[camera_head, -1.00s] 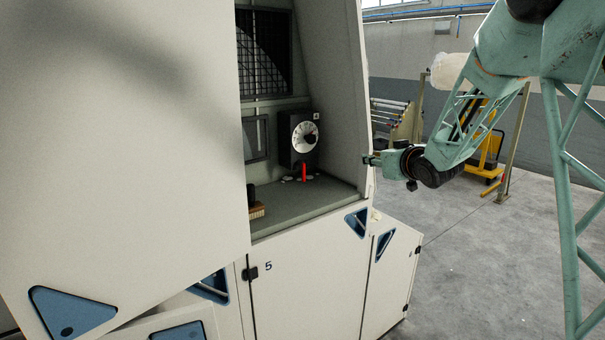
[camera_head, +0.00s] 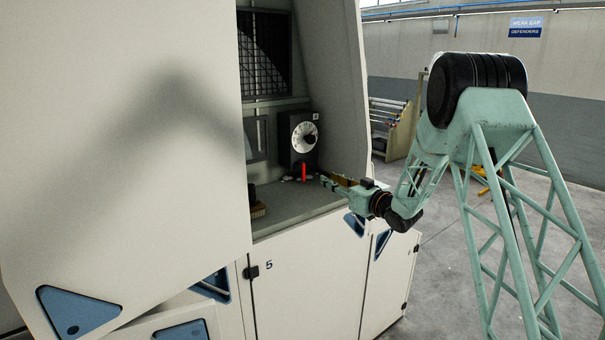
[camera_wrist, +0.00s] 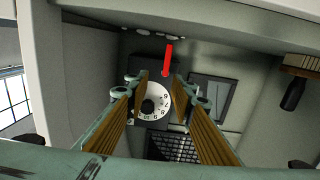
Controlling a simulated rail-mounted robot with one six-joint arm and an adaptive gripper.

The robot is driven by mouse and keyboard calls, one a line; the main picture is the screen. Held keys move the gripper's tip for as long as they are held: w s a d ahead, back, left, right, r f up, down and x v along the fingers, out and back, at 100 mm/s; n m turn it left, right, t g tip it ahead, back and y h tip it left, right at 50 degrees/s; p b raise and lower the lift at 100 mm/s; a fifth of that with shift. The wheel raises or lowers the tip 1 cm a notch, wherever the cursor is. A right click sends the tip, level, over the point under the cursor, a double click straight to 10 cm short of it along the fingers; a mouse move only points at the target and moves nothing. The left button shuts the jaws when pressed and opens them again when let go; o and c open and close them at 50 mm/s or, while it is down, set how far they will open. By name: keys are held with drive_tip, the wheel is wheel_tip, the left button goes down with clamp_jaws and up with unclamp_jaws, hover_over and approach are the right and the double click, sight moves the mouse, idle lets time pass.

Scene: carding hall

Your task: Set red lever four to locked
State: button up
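The red lever (camera_head: 303,172) stands on the front of a dark box (camera_head: 290,140) with a white numbered dial (camera_head: 304,137), inside the machine's recess. The box bears a small label that looks like a 4. In the wrist view the red lever (camera_wrist: 168,60) shows beyond the fingertips, near the dial (camera_wrist: 152,102). My gripper (camera_head: 324,180) reaches into the recess from the right, a short way from the lever. In the wrist view my gripper (camera_wrist: 158,84) has its two wood-coloured fingers apart with nothing between them. Any lock marking is too small to read.
The recess has a grey shelf (camera_head: 290,204) with several pale scraps near the box. A brush (camera_head: 257,208) lies at its left. The right side wall (camera_head: 340,90) stands close to my arm. A door marked 5 (camera_head: 310,285) is below.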

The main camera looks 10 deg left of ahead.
sight(304, 171)
drive_tip(key=shift+s+a+f+y, duration=0.1)
drive_tip(key=shift+a+f+y, duration=0.2)
drive_tip(key=shift+a+f, duration=0.35)
drive_tip(key=shift+a, duration=0.1)
drive_tip(key=shift+x, duration=6.85)
drive_tip(key=shift+c, duration=0.5)
clamp_jaws()
